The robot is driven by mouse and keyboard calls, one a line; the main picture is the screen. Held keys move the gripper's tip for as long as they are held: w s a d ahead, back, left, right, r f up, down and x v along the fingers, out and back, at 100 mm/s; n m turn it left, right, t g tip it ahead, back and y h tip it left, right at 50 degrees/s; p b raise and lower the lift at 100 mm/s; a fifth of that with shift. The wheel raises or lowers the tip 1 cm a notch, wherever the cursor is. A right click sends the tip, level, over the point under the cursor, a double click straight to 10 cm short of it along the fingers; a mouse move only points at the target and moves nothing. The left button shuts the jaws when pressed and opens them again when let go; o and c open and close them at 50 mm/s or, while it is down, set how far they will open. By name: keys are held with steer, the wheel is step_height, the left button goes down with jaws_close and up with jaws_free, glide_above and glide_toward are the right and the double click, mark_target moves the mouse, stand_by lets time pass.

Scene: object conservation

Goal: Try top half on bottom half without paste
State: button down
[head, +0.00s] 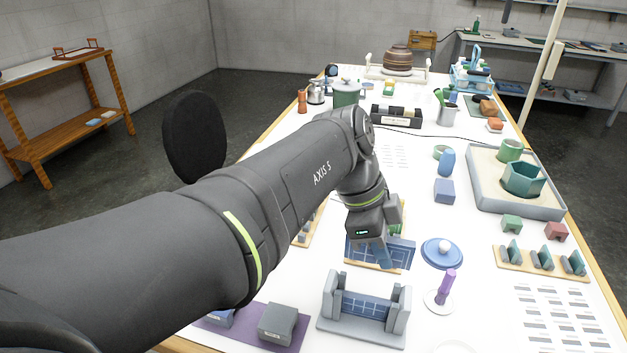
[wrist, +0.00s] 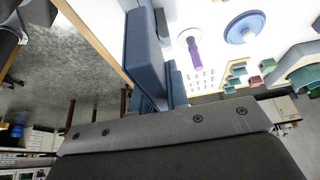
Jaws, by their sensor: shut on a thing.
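The bottom half (head: 366,305), a blue panel with pale grid lines, stands in a grey holder (head: 330,320) with upright end posts at the near middle of the table. The top half (head: 402,252), a similar blue gridded panel, is behind it at a tan board (head: 354,264). My gripper (head: 384,260) points down at this panel and is shut on it; one smooth blue finger crosses its face. In the wrist view, blue slab shapes (wrist: 145,55) project from the gripper, and finger and panel are hard to tell apart. Whether the panel touches the board is unclear.
A blue round lid (head: 441,252) and a purple-handled tool on a white disc (head: 441,297) stand right of the holder. Grey blocks (head: 282,322) lie on a purple mat at the front left. A grey tray (head: 515,206) with green vessels is farther right.

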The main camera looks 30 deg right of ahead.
mark_target(376, 300)
steer(key=shift+a+r, duration=0.15)
steer(key=shift+a, duration=0.3)
steer(key=shift+a+f, duration=0.1)
steer(key=shift+f, duration=4.65)
steer(key=shift+f, duration=0.25)
steer(key=c, duration=1.3)
jaws_free()
steer(key=v, duration=1.7)
steer(key=shift+a+r, duration=0.1)
steer(key=shift+r, duration=0.15)
